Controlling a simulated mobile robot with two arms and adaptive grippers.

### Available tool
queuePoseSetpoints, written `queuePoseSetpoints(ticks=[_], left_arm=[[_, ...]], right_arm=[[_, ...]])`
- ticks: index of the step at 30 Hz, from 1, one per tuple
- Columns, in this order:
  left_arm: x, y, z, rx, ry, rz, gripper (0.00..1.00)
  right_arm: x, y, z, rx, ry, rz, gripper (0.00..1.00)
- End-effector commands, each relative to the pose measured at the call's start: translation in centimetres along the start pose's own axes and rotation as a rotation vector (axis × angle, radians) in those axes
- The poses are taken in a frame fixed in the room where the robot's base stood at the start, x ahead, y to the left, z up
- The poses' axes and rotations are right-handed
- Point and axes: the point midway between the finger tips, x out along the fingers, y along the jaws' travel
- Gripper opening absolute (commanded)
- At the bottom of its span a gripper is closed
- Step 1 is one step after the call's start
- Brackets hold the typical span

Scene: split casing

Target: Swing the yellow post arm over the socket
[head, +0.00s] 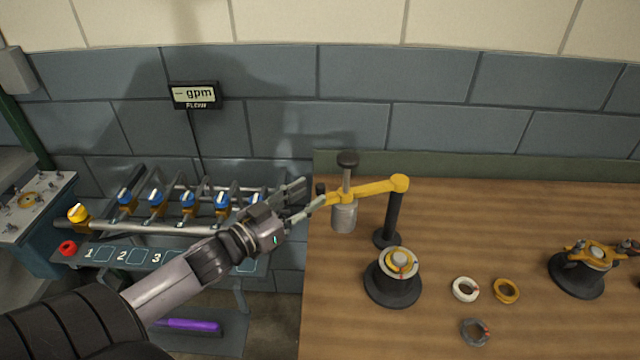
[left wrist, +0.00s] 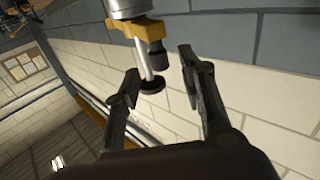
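The yellow post arm (head: 372,190) is pivoted on a black post (head: 393,215) and extends left from it. Its free end carries a grey cylinder (head: 344,216) on a rod with a black knob (head: 347,158), and a small dark handle (head: 320,188). The socket (head: 393,284), a black base with a yellow-and-silver top, stands in front of the post; the cylinder is left of it. My left gripper (head: 306,198) is beside the arm's free end. In the left wrist view its fingers (left wrist: 160,62) are apart, with the dark handle (left wrist: 157,53) showing between them; contact is unclear. My right gripper is out of view.
White (head: 465,289), yellow (head: 506,291) and grey (head: 475,332) rings lie on the wooden table (head: 350,320). Another black-based fixture (head: 578,275) stands at right. A pipe rack with blue valves (head: 155,197) is at left. The wall is close behind.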

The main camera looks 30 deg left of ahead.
Motion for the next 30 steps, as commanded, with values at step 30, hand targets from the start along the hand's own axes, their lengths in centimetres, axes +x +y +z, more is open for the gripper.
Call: queuePoseSetpoints(ticks=[30], left_arm=[[4.4, 0.0, 0.0, 0.001, 0.0, 0.0, 0.19]], right_arm=[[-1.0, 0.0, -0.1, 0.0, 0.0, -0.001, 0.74]])
